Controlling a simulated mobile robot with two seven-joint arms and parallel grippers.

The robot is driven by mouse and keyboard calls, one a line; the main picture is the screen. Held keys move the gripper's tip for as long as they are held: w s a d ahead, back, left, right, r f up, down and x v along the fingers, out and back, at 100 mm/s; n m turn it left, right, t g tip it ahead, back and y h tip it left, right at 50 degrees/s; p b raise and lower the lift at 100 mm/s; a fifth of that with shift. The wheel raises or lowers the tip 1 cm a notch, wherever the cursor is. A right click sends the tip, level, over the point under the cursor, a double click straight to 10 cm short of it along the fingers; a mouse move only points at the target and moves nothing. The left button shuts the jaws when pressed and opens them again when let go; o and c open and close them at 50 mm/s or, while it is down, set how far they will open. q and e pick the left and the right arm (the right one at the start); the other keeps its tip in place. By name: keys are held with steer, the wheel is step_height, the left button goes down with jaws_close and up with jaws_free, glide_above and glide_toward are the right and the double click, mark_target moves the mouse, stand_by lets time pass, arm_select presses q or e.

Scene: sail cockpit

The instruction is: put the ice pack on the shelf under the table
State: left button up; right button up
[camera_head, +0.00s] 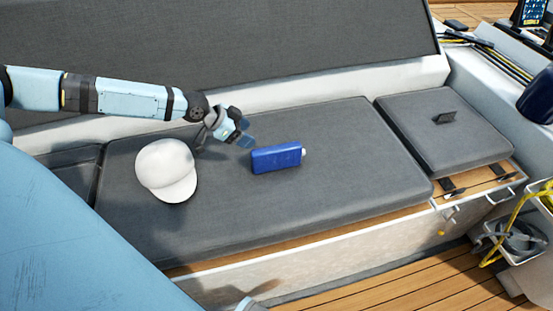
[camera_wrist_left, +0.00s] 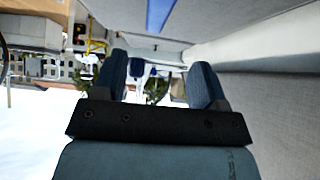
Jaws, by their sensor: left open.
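The ice pack (camera_head: 276,157) is a blue, flat block with a white cap at its right end. It lies on the long grey seat cushion (camera_head: 330,205). My left gripper (camera_head: 247,134) is open and empty, just up and left of the ice pack and apart from it. In the left wrist view, the fingers of my left gripper (camera_wrist_left: 160,76) are spread with nothing between them. A blue strip at the top edge there looks like part of the ice pack (camera_wrist_left: 160,14). The table and its shelf cannot be made out.
A white cap (camera_head: 167,170) lies on the cushion left of the ice pack, below my left forearm. A smaller cushion (camera_head: 445,135) with a dark handle is to the right. The grey backrest (camera_head: 230,45) rises behind. Bare cushion surrounds the ice pack.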

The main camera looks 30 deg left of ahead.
mark_target(276, 148)
arm_select(q)
steer(key=b+x, duration=0.2)
steer(key=x, duration=1.1)
steer(key=shift+d, duration=0.2)
steer(key=shift+s, duration=0.1)
steer(key=c, duration=1.1)
steer(key=shift+r, duration=0.1)
jaws_close()
steer(key=shift+r, duration=0.1)
